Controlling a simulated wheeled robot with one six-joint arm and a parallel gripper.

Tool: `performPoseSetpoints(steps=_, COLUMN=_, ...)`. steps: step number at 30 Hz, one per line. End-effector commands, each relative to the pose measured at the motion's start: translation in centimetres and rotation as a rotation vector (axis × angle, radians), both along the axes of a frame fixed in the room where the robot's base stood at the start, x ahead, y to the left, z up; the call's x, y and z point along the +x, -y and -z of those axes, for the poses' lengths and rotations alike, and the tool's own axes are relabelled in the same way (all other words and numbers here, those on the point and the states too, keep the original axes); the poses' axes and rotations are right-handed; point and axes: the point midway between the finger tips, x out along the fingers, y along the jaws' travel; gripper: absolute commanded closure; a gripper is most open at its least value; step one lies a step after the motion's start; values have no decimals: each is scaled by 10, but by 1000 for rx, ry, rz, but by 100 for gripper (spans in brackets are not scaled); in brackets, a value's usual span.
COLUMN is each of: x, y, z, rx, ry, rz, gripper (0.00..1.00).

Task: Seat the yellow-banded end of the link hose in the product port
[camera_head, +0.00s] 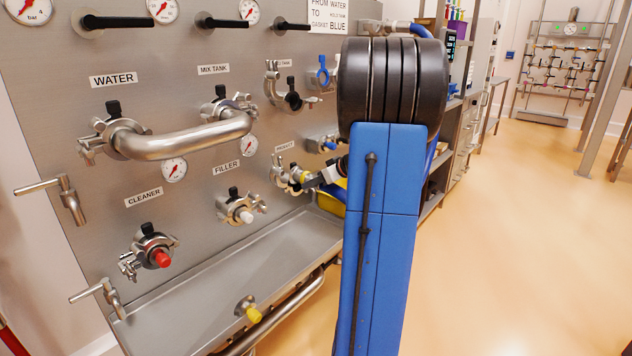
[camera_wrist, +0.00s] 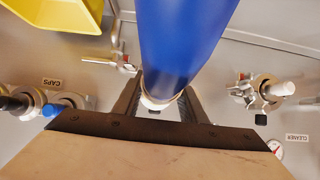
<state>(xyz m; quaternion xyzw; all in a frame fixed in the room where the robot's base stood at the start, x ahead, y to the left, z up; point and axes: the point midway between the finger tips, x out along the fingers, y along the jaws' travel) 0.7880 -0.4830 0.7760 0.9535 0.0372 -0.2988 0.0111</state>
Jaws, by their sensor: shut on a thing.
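The product port (camera_head: 279,174) is on the steel panel, just left of my arm in the head view, with its clamp around it. A yellow-banded end (camera_head: 304,177) shows at or right in front of its mouth; whether it is seated I cannot tell. My gripper (camera_wrist: 158,105) is shut on the blue link hose (camera_wrist: 185,40), which runs between the fingers in the wrist view. A pale end with a tan-looking band shows between the fingertips there. The port behind it is hidden. In the head view my arm hides most of the hose and gripper.
The filler port (camera_head: 240,208) with a white plug and the cleaner port (camera_head: 155,254) with a red plug lie left and below. A blue-plugged fitting (camera_wrist: 65,105) and a yellow bin (camera_wrist: 60,14) are close by. A steel bend (camera_head: 185,140) joins water and mix tank.

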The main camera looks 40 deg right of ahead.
Motion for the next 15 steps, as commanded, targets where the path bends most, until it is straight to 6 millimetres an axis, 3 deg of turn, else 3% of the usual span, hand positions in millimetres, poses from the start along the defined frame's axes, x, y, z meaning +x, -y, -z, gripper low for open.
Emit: performPoseSetpoints(steps=15, x=1, y=0, z=24, rx=-2, ry=2, rz=0, gripper=98)
